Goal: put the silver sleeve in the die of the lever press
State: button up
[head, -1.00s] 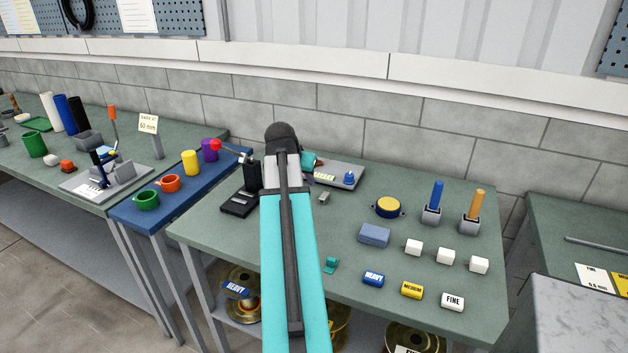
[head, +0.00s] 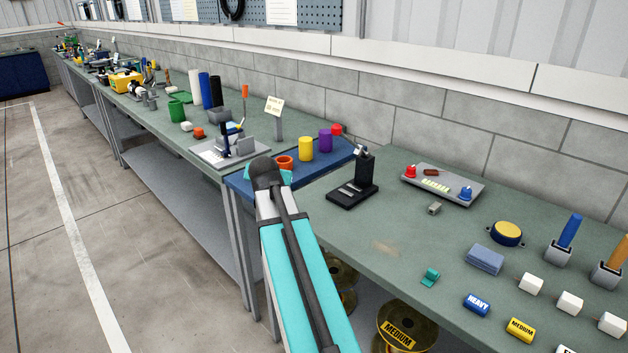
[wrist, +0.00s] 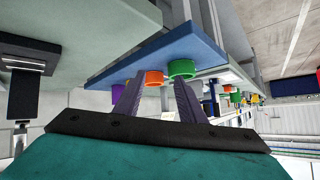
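A small grey piece (head: 434,208), which looks like the silver sleeve, lies on the green bench right of the black lever press (head: 352,190). The press has a dark base, an upright column and a lever with a red knob (head: 337,130). Its die is too small to make out. In the wrist view, part of what looks like the press (wrist: 24,90) shows at the left edge. My gripper (wrist: 158,92) is open with nothing between its fingers, pointing toward the blue table. In the head view, my arm mostly hides it.
The blue table (head: 238,183) holds orange, yellow (head: 306,148) and purple cups; a green cup (wrist: 182,69) shows in the wrist view. A grey panel (head: 440,186) with red and blue knobs sits behind the grey piece.

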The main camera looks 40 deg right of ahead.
jog(key=w+a+f+n+y, duration=0.1)
jog(key=w+a+f+n, duration=0.15)
jog(key=a+f, duration=0.4)
jog(key=s+a+f+n+g+y+p, duration=0.15)
jog(key=s+a+f, duration=0.3)
jog(key=f, duration=0.45)
jog(key=s+a+f+g+y+p, duration=0.1)
jog(key=s+a+f+g, duration=0.15)
jog(key=a+f, duration=0.45)
jog(key=s+a+f+n+g+y+p, duration=0.1)
jog(key=s+a+f, duration=0.3)
jog(key=f, duration=0.6)
jog(key=s+a+f+n+g+p, duration=0.1)
jog(key=s+a+f+g, duration=0.2)
jog(key=s, duration=0.8)
jog(key=s+a+f+n+g+y+p, duration=0.1)
jog(key=s+a+f, duration=0.5)
jog(key=s, duration=0.6)
jog(key=s+a+f+n+g+y+p, duration=0.1)
jog(key=s+a+f+n+g, duration=0.2)
jog(key=s, duration=0.9)
notch_tip(320, 180, down, 5)
jog(key=shift+a+r+g+p, duration=0.1)
jog(key=shift+a+g+p, duration=0.3)
jog(key=shift+a+g, duration=0.65)
jog(key=shift+d+y, duration=0.1)
jog(key=shift+y, duration=0.15)
